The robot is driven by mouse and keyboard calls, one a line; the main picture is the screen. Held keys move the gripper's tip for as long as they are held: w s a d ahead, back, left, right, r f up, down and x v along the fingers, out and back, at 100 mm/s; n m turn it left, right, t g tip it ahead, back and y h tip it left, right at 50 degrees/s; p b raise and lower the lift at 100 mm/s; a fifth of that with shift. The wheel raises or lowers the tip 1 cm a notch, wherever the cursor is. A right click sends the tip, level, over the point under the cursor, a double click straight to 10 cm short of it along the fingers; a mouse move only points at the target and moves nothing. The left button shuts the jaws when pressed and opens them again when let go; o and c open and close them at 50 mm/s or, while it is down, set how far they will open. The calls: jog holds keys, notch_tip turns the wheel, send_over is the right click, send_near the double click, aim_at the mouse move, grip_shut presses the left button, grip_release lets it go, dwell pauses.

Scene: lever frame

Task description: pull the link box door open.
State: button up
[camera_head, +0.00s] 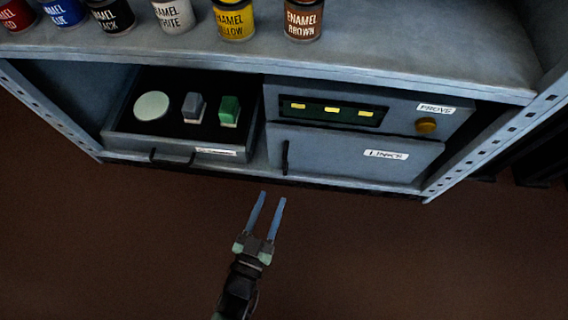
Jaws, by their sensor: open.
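The link box door (345,158) is a blue-grey panel with a white label reading LINKS, on the right of the shelf frame. It looks closed. Its dark upright handle (285,157) is at the door's left edge. My gripper (273,196) is below the handle in the picture, a little to its left. Its two long blue-grey fingers are apart and empty, pointing up toward the shelf. It does not touch the handle.
Above the door is a PROVE panel (365,108) with yellow marks and an orange knob (426,126). To the left is an open drawer (175,140) holding a pale disc and two blocks. Enamel tins (235,20) stand on top. The brown floor in front is clear.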

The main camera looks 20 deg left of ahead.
aim_at(284, 168)
jog(key=w+b, duration=0.1)
jog(key=w, duration=0.2)
jog(key=w+b, duration=0.2)
jog(key=w, duration=0.1)
jog(key=w+b, duration=0.2)
jog(key=w, duration=0.1)
jog(key=shift+w+a+f, duration=0.15)
jog(key=shift+w+a, duration=0.15)
jog(key=shift+a, duration=0.05)
jog(key=shift+w+a, duration=0.1)
jog(key=shift+w, duration=0.4)
grip_shut()
dwell(0.4)
